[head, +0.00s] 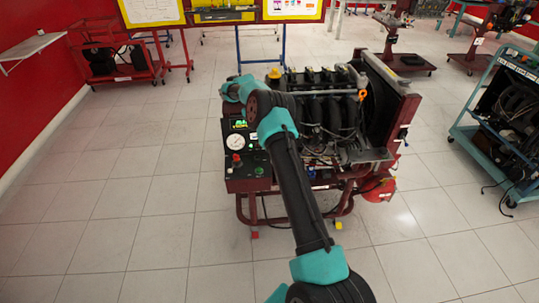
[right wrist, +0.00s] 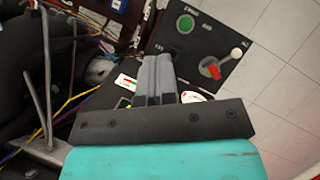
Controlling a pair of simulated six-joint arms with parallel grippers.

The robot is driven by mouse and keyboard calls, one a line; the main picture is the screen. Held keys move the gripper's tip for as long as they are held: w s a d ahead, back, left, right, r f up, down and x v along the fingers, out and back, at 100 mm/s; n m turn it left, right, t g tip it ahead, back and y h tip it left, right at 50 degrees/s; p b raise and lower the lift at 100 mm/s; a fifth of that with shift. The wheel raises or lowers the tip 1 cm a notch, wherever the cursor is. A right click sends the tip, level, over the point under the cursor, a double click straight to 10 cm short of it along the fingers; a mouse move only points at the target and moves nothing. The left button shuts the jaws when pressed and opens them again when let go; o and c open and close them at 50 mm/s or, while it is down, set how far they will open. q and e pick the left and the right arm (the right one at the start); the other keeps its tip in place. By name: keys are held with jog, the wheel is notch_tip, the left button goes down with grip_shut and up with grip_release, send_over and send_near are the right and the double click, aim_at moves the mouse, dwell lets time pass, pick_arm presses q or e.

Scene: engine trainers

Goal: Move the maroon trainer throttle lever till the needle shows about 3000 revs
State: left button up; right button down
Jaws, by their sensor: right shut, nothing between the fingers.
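The maroon trainer (head: 300,185) carries an engine and a black control panel (head: 245,184) on its left side. A white round gauge (head: 235,141) faces up on the panel; its needle is too small to read. In the right wrist view, a lever with a pale round end (right wrist: 236,53) and a red piece (right wrist: 212,70) near its base stands on the panel. The red piece also shows in the head view (head: 236,157).
A green button (right wrist: 186,22) is on the panel near the lever. Loose coloured wires and dark engine parts (right wrist: 30,70) lie left of my gripper in the wrist view. A blue-framed trainer (head: 500,110) stands at the right. The tiled floor (head: 120,210) at left is clear.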

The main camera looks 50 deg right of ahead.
jog(key=shift+s+f, duration=0.1)
jog(key=s+x, duration=0.1)
jog(key=x, duration=1.2)
jog(key=shift+s+r, duration=0.25)
jog(key=shift+s, duration=0.1)
jog(key=shift+a, duration=0.15)
